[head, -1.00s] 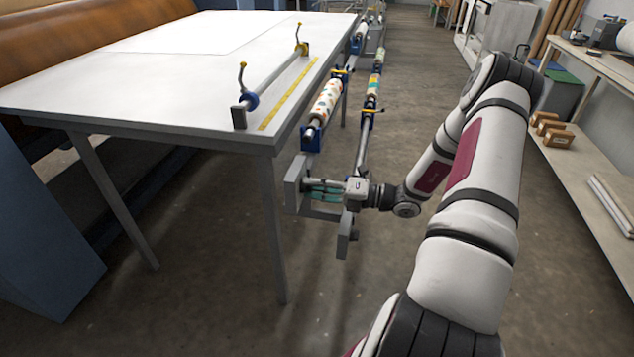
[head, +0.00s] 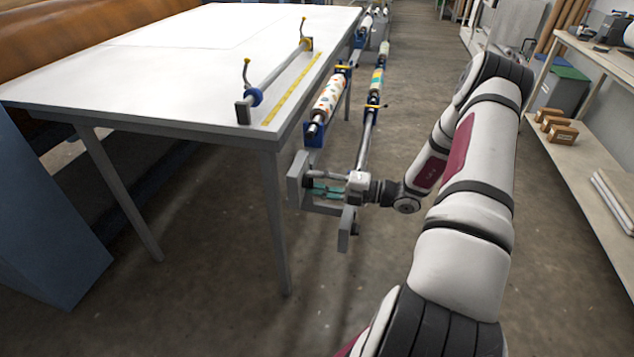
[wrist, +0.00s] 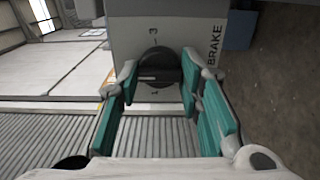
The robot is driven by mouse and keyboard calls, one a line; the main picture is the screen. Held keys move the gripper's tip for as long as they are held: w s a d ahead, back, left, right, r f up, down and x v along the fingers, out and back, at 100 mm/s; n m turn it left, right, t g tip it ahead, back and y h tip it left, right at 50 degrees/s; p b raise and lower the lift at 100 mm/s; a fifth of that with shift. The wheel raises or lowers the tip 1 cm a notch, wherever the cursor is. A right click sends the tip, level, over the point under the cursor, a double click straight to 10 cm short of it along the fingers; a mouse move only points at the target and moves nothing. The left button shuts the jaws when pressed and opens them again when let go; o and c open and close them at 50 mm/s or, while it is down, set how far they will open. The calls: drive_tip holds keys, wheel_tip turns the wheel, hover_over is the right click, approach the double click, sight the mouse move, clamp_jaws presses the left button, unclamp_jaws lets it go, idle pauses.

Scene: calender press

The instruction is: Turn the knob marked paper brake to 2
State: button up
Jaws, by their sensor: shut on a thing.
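The dark round knob (wrist: 160,66) sits on a grey panel (wrist: 180,28) in the wrist view. A pale line on its face lies roughly level, towards its left side. A 3 and a tick are marked above the knob, and the word BRAKE runs up the panel's right side; other marks are hidden or too small to read. My gripper (wrist: 160,82), with teal finger pads, is shut on the knob, one finger at each side. In the head view my gripper (head: 326,190) is at the grey bracket (head: 297,178) beside the table, and the knob is hard to make out.
A white table (head: 180,75) with a rail and yellow strip stands left of my gripper. Patterned rolls (head: 330,97) on a rack run behind it. Open floor lies between.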

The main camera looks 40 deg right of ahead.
drive_tip(key=o, duration=1.2)
drive_tip(key=v, duration=1.2)
drive_tip(key=shift+d, duration=0.1)
